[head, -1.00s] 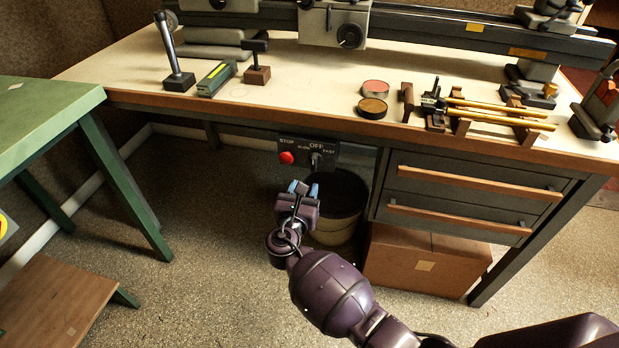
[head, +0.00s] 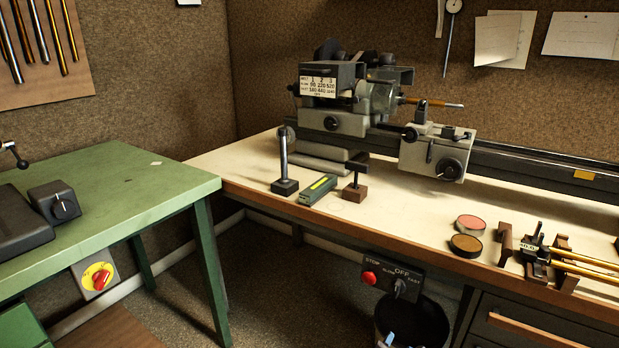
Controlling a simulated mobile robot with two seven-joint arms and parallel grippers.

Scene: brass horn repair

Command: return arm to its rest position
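My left gripper is not in view.
A lathe (head: 345,95) stands on the pale workbench (head: 400,215). A control panel (head: 395,278) with a red stop button hangs under the bench edge, above a dark bin (head: 420,322). A green table (head: 120,190) stands left. Floor shows between them.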

